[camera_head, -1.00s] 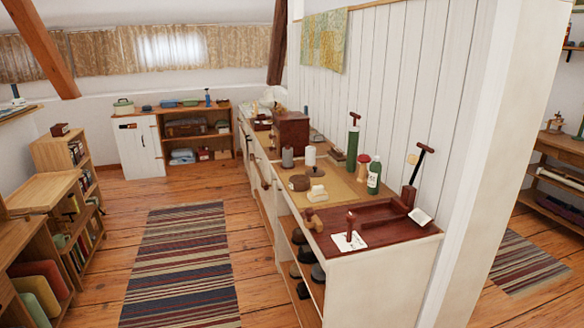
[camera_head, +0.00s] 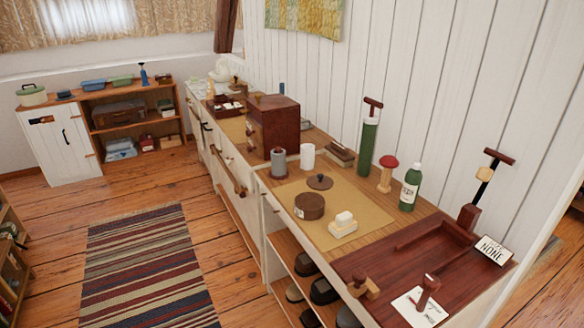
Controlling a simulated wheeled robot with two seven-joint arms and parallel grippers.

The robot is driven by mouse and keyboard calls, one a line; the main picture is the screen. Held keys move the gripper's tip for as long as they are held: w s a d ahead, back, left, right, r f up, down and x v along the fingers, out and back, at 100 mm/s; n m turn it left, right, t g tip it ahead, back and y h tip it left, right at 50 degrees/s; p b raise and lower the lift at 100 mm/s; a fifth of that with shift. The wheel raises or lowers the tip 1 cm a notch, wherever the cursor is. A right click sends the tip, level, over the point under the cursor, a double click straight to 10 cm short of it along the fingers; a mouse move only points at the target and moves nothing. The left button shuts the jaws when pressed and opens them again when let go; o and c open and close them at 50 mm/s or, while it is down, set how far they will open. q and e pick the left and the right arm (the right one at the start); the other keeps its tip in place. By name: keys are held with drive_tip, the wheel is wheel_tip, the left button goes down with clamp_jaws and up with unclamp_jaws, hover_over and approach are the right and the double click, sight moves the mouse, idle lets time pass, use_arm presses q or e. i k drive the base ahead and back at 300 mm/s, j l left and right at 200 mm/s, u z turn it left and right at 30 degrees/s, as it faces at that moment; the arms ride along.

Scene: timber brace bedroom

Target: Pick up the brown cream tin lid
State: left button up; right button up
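A round dark brown lid with a small knob (camera_head: 320,182) lies on a tan mat (camera_head: 362,208) on the long counter against the white plank wall. Just in front of it, to the left, stands a round brown tin (camera_head: 309,206). The lid and the tin look apart. Neither of my grippers shows in the head view.
A cream-coloured brush (camera_head: 343,225), a green bottle (camera_head: 411,187), a red-topped wooden piece (camera_head: 387,173), a tall green cylinder (camera_head: 367,146), a grey spool (camera_head: 278,163) and a white cylinder (camera_head: 307,156) surround the lid. A dark red tray (camera_head: 440,275) is at right. The striped rug (camera_head: 150,270) area is clear.

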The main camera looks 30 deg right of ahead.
sight(320, 181)
drive_tip(key=i+j+z, duration=0.1)
drive_tip(key=i+z, duration=0.35)
drive_tip(key=i+j+z, duration=0.3)
drive_tip(key=i+z, duration=0.15)
drive_tip(key=i, duration=0.1)
